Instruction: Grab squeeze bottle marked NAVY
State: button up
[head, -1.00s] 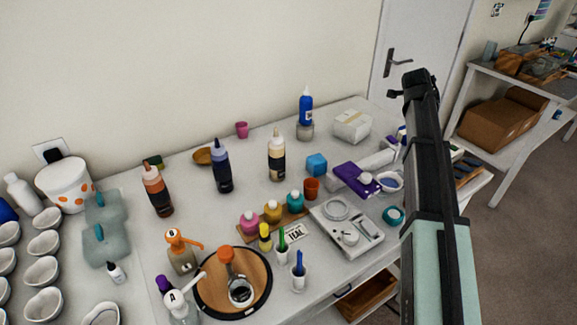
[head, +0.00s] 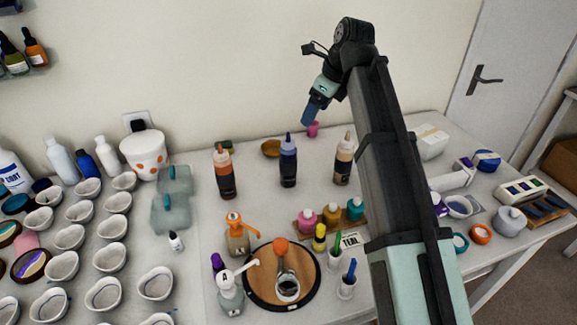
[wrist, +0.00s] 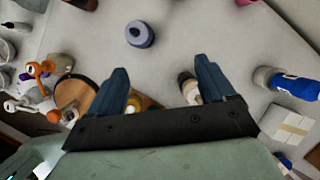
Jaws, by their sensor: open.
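A dark blue squeeze bottle (head: 288,162) with a dark pointed nozzle stands upright on the white table, between a reddish-brown squeeze bottle (head: 223,172) and a cream one (head: 343,160). I cannot read its label. In the wrist view a blue-grey round shape (wrist: 139,34), seemingly this bottle from above, lies ahead of my fingers, left of centre. My gripper (head: 306,122) hangs high above the table, near the wall, above and right of the dark blue bottle in the head view. Its blue fingers (wrist: 160,82) are spread and empty, and the bottle is apart from them.
A wooden round tray (head: 251,296) with a cup and pump bottles (head: 230,292) stand in front. The cream bottle's top (wrist: 188,82) shows near my right finger in the wrist view. White cups (head: 113,228) fill the left.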

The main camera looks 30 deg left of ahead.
aim_at(290, 142)
jog(key=shift+g, duration=0.4)
jog(key=s+a+f, duration=0.1)
jog(key=f, duration=0.1)
jog(key=a+f, duration=0.2)
jog(key=s+a+f, duration=0.1)
jog(key=f, duration=0.1)
jog(key=shift+s+a+f, duration=0.15)
jog(key=shift+s+a, duration=0.05)
jog(key=shift+s, duration=0.1)
jog(key=shift+x, duration=3.3)
grip_shut()
